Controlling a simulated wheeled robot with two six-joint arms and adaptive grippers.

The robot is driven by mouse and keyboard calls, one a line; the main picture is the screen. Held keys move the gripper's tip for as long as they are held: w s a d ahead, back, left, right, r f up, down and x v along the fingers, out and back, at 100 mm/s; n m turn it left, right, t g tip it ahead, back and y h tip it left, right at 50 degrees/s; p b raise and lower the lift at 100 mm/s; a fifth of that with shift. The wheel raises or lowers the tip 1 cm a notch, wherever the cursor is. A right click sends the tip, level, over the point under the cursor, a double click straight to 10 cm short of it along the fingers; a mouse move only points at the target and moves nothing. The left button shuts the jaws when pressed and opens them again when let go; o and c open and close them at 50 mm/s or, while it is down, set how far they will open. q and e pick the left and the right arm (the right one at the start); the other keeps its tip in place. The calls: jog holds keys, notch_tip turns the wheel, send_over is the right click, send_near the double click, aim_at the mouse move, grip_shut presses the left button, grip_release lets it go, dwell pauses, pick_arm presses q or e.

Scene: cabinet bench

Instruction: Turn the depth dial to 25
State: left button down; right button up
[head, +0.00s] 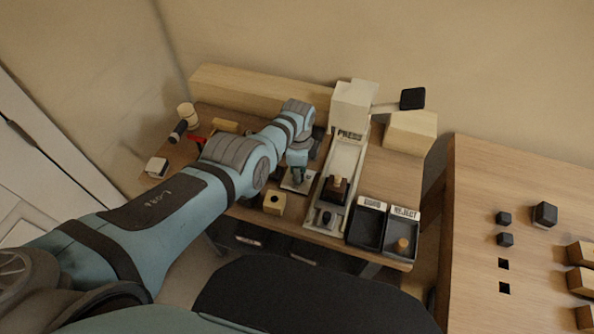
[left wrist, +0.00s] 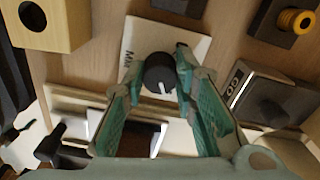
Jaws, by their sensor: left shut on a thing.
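The depth dial (left wrist: 160,72) is a round black knob with a white pointer line, on a pale plate (left wrist: 196,50) with partly hidden lettering. In the left wrist view the line points toward the bottom of the picture, slightly right. My left gripper (left wrist: 162,84) has its teal fingers on either side of the knob, shut on it. In the head view the left gripper (head: 297,172) is over the pale plate (head: 288,184) and hides the knob. Scale numbers cannot be read. My right gripper is not in view.
A wooden block with a hole (head: 274,202) stands close to the plate. To its right is the white press (head: 352,103) with its track. Black trays, one marked REJECT (head: 404,215), sit at the front right. A second wooden table (head: 470,190) stands further right.

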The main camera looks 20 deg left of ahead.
pick_arm(q)
jog(key=c, duration=1.3)
grip_release()
jog(key=shift+d, duration=0.1)
jog(key=shift+r, duration=0.1)
jog(key=shift+w+r, duration=0.15)
jog(key=shift+r, duration=0.15)
notch_tip(320, 180, up, 11)
jog(key=shift+r, duration=0.1)
